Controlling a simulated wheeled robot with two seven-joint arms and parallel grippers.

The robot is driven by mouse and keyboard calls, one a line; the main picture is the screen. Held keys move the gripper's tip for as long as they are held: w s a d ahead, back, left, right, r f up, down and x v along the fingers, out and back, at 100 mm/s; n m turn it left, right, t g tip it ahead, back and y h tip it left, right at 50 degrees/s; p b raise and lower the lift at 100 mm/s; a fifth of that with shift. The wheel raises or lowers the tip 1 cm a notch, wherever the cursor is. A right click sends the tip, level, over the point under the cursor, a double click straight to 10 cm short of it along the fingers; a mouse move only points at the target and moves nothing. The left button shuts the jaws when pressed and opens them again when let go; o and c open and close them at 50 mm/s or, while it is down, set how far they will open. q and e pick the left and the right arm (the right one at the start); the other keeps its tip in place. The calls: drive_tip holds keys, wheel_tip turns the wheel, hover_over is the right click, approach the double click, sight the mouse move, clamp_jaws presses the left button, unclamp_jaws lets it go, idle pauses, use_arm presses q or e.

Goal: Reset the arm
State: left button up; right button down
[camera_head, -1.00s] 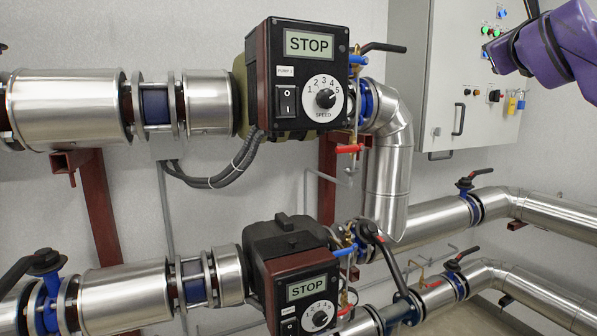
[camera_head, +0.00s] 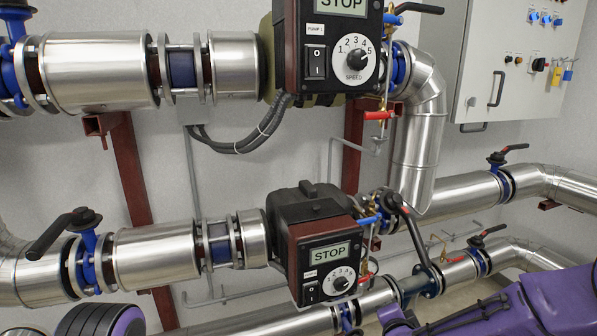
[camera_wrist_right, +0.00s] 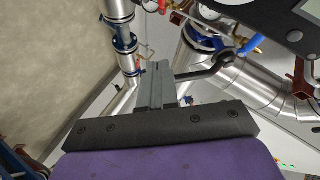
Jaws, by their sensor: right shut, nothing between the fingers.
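My right arm (camera_head: 520,305), purple, lies across the lower right corner of the head view, in front of the lower pipes. My right gripper (camera_wrist_right: 158,68) shows in the wrist view with its grey fingers together and nothing between them. Beyond the fingers are a black-handled valve lever (camera_wrist_right: 215,68) and silver pipes; I cannot tell the exact gap. A purple and black part of my own body shows at the bottom left of the head view. My left gripper is not in view.
The upper pump (camera_head: 330,60) and lower pump (camera_head: 305,235) both read STOP. Insulated pipes (camera_head: 160,260) and valve levers (camera_head: 50,236) cross the view. A grey control cabinet (camera_head: 500,60) hangs at upper right.

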drive_tip(key=s+d+f+n+g, duration=0.2)
drive_tip(key=s+f+n+g, duration=0.2)
drive_tip(key=s+f, duration=1.05)
drive_tip(key=s+d+f+n+g, duration=0.1)
drive_tip(key=s+d+f+g, duration=0.1)
drive_tip(key=s, duration=0.5)
drive_tip(key=s+d+f+n+g, duration=0.1)
drive_tip(key=s+d+f, duration=0.1)
drive_tip(key=s+f, duration=0.3)
drive_tip(key=s+d+f+n+g, duration=0.1)
drive_tip(key=s+f, duration=0.3)
drive_tip(key=s, duration=0.6)
drive_tip(key=shift+s+d+g+h, duration=0.3)
drive_tip(key=shift+d+g, duration=0.4)
drive_tip(key=shift+g, duration=0.1)
